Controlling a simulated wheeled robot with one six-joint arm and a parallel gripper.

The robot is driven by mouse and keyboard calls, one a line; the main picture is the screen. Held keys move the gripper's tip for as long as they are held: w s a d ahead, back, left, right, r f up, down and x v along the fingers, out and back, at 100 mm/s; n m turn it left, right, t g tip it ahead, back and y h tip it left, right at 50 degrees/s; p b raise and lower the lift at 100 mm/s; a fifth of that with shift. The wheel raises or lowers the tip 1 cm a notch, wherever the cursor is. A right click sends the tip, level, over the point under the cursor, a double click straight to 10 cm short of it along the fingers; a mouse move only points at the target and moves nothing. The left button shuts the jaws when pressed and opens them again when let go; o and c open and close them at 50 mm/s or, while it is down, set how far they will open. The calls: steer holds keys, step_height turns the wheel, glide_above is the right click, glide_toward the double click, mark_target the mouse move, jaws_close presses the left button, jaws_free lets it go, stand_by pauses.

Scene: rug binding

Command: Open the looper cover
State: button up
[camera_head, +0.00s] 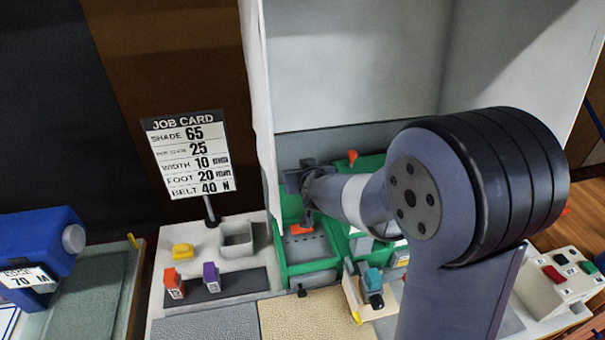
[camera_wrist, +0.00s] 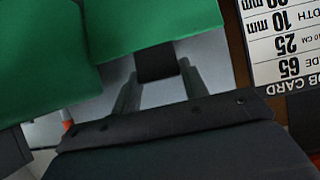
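The green machine (camera_head: 285,272) stands in the middle of the head view, beneath a pale upright panel. I cannot tell for sure which green part is the looper cover; green panels (camera_wrist: 150,22) fill the top of the wrist view. My gripper (camera_head: 303,190) is over the machine's left part, above a small orange piece (camera_head: 300,229). In the wrist view its two fingers (camera_wrist: 160,78) are spread apart. A dark block (camera_wrist: 156,62) shows between their tips, against the green edge. I cannot tell whether the fingers press on it.
A job card (camera_head: 188,152) on a post stands left of the machine, near a grey open box (camera_head: 237,239). Yellow, orange and purple pieces sit at the front left. A blue device (camera_head: 40,258) is at far left, a button box (camera_head: 560,280) at right. My arm hides the machine's right side.

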steer(key=o, duration=0.4)
steer(key=shift+o, duration=0.2)
steer(key=p+v, duration=0.3)
steer(key=v, duration=0.8)
steer(key=shift+w+f, duration=0.1)
steer(key=shift+f, duration=0.1)
steer(key=b+x, duration=0.3)
steer(key=x, duration=0.7)
steer(key=shift+w+a+f, duration=0.15)
steer(key=shift+w, duration=0.15)
steer(key=shift+s, duration=0.2)
